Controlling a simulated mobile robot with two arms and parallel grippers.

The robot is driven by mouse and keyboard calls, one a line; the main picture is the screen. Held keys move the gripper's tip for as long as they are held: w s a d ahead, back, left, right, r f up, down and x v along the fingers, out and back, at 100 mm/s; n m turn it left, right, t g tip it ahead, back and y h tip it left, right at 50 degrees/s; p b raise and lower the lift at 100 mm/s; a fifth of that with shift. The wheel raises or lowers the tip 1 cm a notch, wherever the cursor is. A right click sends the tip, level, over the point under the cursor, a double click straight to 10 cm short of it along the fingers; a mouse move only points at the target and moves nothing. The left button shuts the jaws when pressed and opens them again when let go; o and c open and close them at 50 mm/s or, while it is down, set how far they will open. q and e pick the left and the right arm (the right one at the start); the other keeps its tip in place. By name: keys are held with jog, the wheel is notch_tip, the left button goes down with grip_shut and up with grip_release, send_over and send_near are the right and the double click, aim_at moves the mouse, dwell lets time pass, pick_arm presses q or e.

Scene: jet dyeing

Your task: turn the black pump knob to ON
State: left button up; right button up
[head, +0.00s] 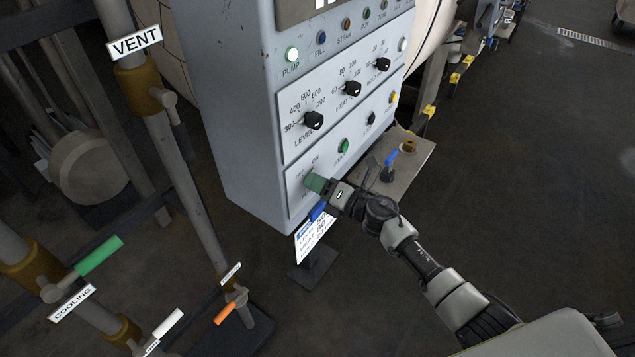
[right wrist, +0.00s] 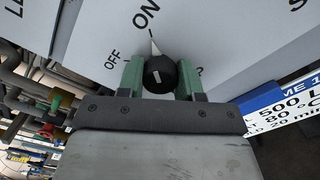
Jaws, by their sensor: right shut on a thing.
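The black pump knob (right wrist: 160,74) sits on the grey control panel (head: 296,196), between the printed words OFF and ON. In the right wrist view, a thin pale wedge shows just above it, toward ON. A short white mark is on the knob's face; I cannot tell its exact setting. My right gripper (head: 318,184) is at the panel's lower left corner, its green fingers shut on the knob from both sides. The fingers hide the knob in the head view. The right gripper also shows in the right wrist view (right wrist: 162,84). My left gripper is not in view.
A printed card (head: 314,232) stands below the panel. A small table (head: 408,178) with a blue-handled valve is close right. Labelled pipes are left.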

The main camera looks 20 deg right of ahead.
dwell(0.3)
jog(key=o, duration=0.9)
jog(key=b+v, duration=0.2)
jog(key=v, duration=0.9)
jog(key=shift+w, duration=0.1)
